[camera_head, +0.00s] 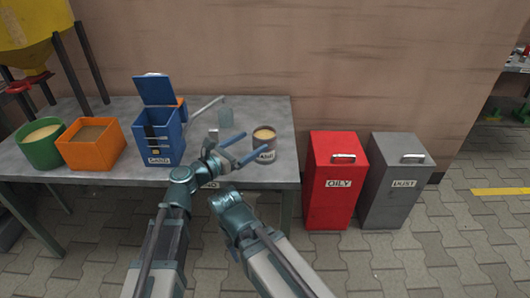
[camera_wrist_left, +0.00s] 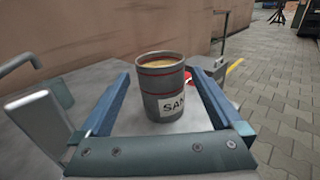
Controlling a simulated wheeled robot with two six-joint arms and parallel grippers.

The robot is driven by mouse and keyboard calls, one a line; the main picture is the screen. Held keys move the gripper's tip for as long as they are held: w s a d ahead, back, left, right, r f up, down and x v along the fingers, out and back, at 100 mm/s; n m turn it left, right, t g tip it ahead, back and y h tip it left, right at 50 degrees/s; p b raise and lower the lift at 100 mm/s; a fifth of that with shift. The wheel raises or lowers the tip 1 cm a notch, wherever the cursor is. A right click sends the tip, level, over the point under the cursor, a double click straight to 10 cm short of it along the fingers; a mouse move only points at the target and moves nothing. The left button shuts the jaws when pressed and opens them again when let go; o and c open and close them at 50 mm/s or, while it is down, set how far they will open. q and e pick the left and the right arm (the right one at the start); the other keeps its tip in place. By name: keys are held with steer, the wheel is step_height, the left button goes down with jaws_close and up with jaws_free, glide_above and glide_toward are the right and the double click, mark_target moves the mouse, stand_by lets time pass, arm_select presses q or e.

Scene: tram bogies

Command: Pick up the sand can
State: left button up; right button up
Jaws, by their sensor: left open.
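The sand can (camera_head: 265,134) is a grey cylinder with red bands, a white label and tan contents at its open top. It stands upright near the right end of the grey table. In the left wrist view the can (camera_wrist_left: 162,82) is centred between the two blue fingers, with a gap showing on each side. My left gripper (camera_head: 257,141) is open and empty at the can's left and front side, its fingers pointing toward it. The left gripper also shows in the wrist view (camera_wrist_left: 161,74).
Red (camera_head: 331,190) and grey (camera_head: 396,190) bins stand on the floor at right. Paved floor is free beyond them.

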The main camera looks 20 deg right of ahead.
mark_target(267, 142)
arm_select(q)
step_height(267, 142, down, 4)
steer(key=b, duration=0.3)
steer(key=shift+f, duration=0.25)
steer(key=shift+w+d+f, duration=0.1)
steer(key=shift+d, duration=0.05)
steer(key=shift+w+d+r, duration=0.25)
steer(key=shift+d, duration=0.15)
arm_select(e)
step_height(267, 142, down, 4)
steer(key=shift+f, duration=0.15)
arm_select(q)
steer(key=x, duration=0.6)
steer(key=shift+d, duration=0.15)
steer(key=shift+c, duration=0.2)
steer(key=c, duration=1.1)
steer(key=shift+r+p, duration=0.3)
steer(key=shift+r, duration=0.05)
arm_select(e)
steer(key=shift+r, duration=0.35)
